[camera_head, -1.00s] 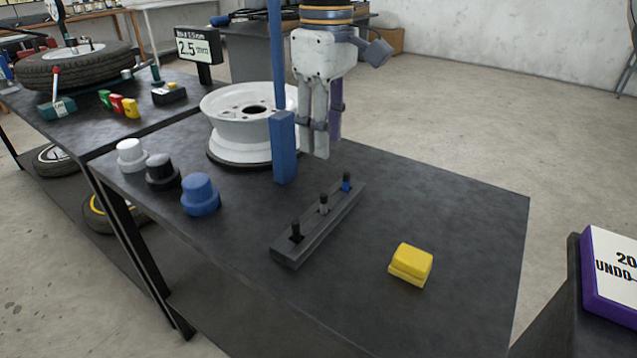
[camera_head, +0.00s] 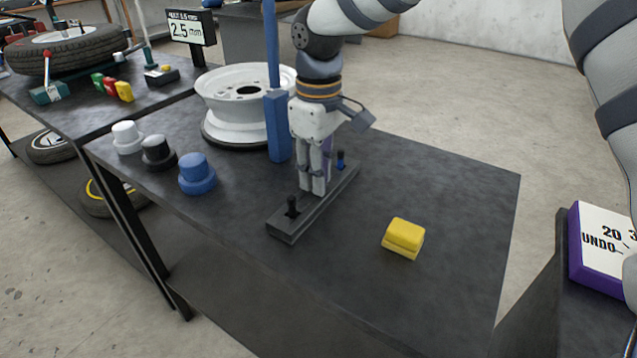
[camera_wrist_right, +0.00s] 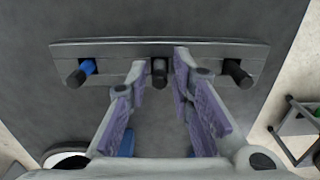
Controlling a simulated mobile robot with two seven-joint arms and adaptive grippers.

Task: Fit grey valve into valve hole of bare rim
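The grey valve (camera_wrist_right: 159,72) stands in the middle slot of a dark rack (camera_head: 286,229), between a blue valve (camera_wrist_right: 79,72) and a black valve (camera_wrist_right: 237,74). In the head view the grey valve is hidden behind my right gripper (camera_head: 315,188). My right gripper points down over the middle of the rack. In the right wrist view its fingers (camera_wrist_right: 158,82) are apart, with the grey valve between or just beyond their tips; contact cannot be told. The bare white rim (camera_head: 228,118) stands behind, to the left; its valve hole cannot be made out. My left gripper is out of view.
A blue post (camera_head: 277,125) rises close to the left of my right gripper. White (camera_head: 126,137), black (camera_head: 157,153) and blue (camera_head: 196,174) knobs stand at the table's left. A yellow block (camera_head: 403,238) lies right of the rack. The table's right part is clear.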

